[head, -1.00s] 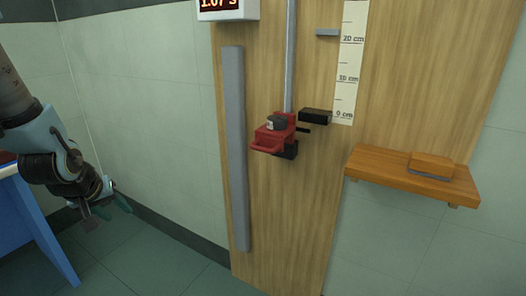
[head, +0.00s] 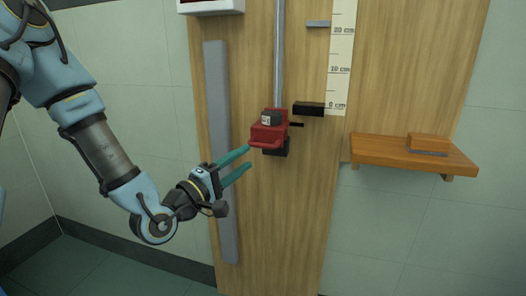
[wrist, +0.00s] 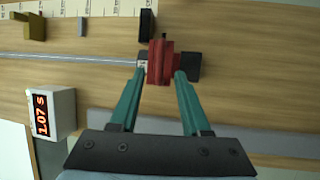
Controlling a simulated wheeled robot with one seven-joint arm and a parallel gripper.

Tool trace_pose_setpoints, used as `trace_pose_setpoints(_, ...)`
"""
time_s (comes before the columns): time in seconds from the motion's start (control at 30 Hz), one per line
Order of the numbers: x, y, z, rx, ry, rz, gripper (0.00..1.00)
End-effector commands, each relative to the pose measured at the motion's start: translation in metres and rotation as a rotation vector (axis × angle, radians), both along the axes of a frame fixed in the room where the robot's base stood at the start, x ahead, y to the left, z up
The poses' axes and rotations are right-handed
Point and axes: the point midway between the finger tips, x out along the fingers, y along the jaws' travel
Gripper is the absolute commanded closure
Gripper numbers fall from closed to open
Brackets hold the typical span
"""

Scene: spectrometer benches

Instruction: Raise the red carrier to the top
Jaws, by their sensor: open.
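The red carrier (head: 268,129) sits at the lower end of a vertical metal rail (head: 279,55) on a wooden board, just above a black block (head: 276,147) and near the 0 cm mark. A small grey piece (head: 270,117) sits on the carrier. My gripper (head: 249,158) is open, its teal fingers just to the left of and below the carrier in the head view. In the wrist view the red carrier (wrist: 160,62) appears between and beyond the open fingertips (wrist: 160,75). I cannot tell whether the fingers touch it.
A black block (head: 308,109) and a grey tab (head: 318,23) stick out right of the rail beside the scale (head: 341,60). A wooden shelf (head: 400,155) holds a brush-like block (head: 428,144). A long grey strip (head: 220,150) runs left of the rail.

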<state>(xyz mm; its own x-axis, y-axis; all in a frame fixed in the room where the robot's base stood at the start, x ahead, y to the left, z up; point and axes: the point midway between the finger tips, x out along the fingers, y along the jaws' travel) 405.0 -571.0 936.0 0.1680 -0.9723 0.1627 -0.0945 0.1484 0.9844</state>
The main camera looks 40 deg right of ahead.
Motion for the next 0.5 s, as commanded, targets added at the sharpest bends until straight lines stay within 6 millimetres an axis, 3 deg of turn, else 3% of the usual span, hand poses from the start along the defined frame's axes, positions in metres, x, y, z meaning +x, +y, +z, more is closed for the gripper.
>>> trace_pose_setpoints(0.3, 0.009, -0.058, 0.011, 0.001, -0.002, -0.001, 0.53)
trace_pose_setpoints(0.5, 0.013, -0.077, 0.013, 0.002, -0.003, 0.001, 0.53)
